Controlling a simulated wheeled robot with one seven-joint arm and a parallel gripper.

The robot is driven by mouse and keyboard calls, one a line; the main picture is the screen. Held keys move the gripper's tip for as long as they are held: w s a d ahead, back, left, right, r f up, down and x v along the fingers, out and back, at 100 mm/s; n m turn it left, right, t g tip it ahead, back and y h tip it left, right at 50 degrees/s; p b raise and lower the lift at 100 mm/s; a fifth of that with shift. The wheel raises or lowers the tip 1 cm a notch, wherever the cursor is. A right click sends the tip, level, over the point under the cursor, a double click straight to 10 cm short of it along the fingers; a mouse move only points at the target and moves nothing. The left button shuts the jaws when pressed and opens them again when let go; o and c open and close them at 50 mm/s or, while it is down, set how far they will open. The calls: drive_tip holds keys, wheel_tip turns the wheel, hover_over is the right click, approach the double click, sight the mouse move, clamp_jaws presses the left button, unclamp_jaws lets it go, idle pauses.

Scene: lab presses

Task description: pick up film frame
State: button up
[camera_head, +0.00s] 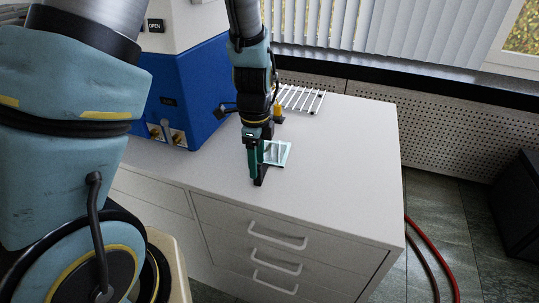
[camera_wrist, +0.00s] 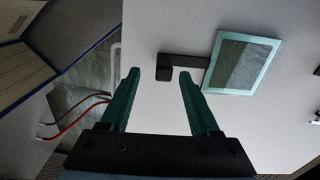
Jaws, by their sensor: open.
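The film frame (camera_wrist: 213,68) shows in the wrist view as a light teal square border around a grey-green film, with a black handle (camera_wrist: 172,64) ending in a block. In the head view the film frame (camera_head: 281,154) lies at the near part of the white cabinet top, partly hidden by my gripper. My gripper (camera_wrist: 159,74) is open, with its two green fingers apart and nothing between them. The handle's block lies just beyond the fingertips in the wrist view. In the head view my gripper (camera_head: 257,180) is over the handle; whether they touch cannot be told.
The white cabinet (camera_head: 345,165) has drawers with handles in front and much bare top to the right. A blue and white machine (camera_head: 190,95) stands at the back left. A white wire rack (camera_head: 302,99) lies behind my arm. A red hose (camera_head: 432,255) runs along the floor.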

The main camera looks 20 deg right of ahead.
drive_tip(key=shift+w+d+f+p, duration=0.15)
drive_tip(key=shift+f+p, duration=0.6)
drive_tip(key=shift+f, duration=1.8)
clamp_jaws()
drive_tip(key=shift+w, duration=0.1)
